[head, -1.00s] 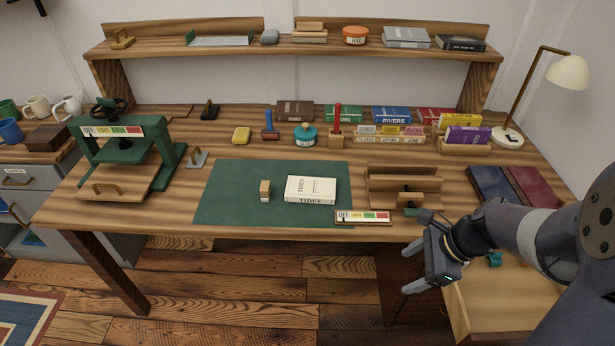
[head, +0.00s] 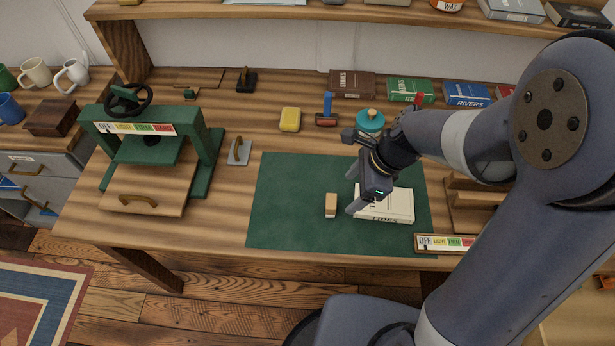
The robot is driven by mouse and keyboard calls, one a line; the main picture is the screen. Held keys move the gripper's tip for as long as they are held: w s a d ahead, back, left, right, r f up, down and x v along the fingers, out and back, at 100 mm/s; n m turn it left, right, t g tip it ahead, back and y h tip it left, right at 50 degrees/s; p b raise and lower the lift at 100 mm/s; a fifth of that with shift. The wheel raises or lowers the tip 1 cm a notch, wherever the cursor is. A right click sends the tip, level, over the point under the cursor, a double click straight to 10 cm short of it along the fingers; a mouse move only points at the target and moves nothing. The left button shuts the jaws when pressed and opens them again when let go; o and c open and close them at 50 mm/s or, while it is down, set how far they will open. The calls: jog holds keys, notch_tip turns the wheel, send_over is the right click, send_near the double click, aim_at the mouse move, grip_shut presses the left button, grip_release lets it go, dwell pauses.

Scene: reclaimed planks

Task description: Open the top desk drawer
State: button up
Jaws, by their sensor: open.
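The pulled-out desk drawer (head: 582,322) shows in part at the lower right of the head view, below the desk's front edge. My arm hides much of it, and its handle is not visible. My gripper (head: 352,190) is open above the green mat, at the left end of the cream book (head: 394,203). I cannot tell whether it touches the book. Nothing shows between its fingers.
A small wooden block (head: 331,206) is on the green mat (head: 285,215) left of the book. A green press (head: 150,150) stands on the desk's left. A label strip (head: 445,243) lies at the front edge.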

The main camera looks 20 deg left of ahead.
aim_at(333, 201)
jog(key=x, duration=0.5)
jog(key=shift+w+a+b, duration=0.2)
jog(key=shift+a+b, duration=0.1)
jog(key=shift+b, duration=0.05)
jog(key=shift+w+x, duration=0.2)
jog(key=shift+x, duration=1.2)
jog(key=shift+w+x, duration=0.2)
jog(key=shift+x, duration=1.25)
jog(key=shift+a, duration=0.15)
jog(key=shift+c, duration=0.4)
jog(key=c, duration=1.1)
jog(key=shift+o, duration=0.2)
notch_tip(333, 201, up, 10)
jog(key=shift+r+p, duration=0.1)
jog(key=shift+p, duration=0.5)
